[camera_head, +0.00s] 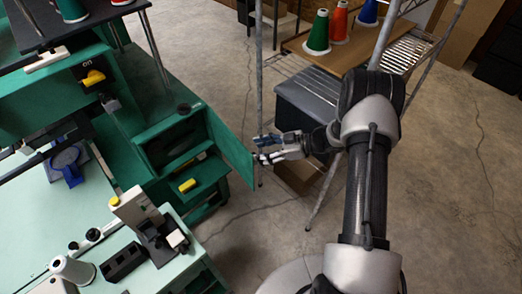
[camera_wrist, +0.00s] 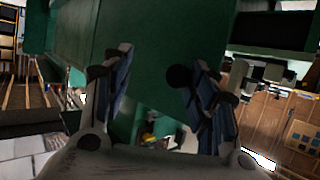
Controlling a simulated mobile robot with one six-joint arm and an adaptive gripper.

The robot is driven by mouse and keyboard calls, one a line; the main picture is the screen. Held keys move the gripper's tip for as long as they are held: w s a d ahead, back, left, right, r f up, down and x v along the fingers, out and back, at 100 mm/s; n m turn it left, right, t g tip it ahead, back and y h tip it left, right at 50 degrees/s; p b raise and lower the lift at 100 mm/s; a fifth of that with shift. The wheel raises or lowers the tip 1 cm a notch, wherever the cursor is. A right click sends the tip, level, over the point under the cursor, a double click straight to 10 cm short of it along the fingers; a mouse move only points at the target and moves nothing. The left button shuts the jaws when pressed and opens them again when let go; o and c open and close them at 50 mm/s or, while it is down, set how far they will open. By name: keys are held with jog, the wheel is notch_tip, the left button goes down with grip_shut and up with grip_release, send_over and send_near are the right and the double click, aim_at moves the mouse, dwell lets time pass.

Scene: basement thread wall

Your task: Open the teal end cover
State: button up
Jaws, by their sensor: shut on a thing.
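The teal end cover (camera_head: 229,150) is a flat panel on the end of the teal machine. It stands swung out at an angle, and the recess (camera_head: 182,140) beside it shows. My gripper (camera_head: 258,149) is at the panel's outer edge, reaching in from the right. In the wrist view my gripper (camera_wrist: 158,92) has a blue-padded finger on each side, shut on the teal cover (camera_wrist: 146,60). A dark round spot (camera_wrist: 179,76) shows on the cover near the right finger. The exact contact of the fingers is hard to see.
A wire rack with thread cones (camera_head: 318,34) and a dark bin (camera_head: 312,104) stands close behind and right of my gripper. A pale green worktable (camera_head: 75,225) with small devices is at lower left. Concrete floor (camera_head: 255,225) is clear below the cover.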

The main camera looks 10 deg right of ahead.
jog(key=shift+w+d+r, duration=0.1)
jog(key=shift+w+r, duration=0.05)
jog(key=shift+w, duration=0.1)
jog(key=v, duration=1.2)
jog(key=shift+s+f, duration=0.2)
jog(key=shift+s, duration=0.05)
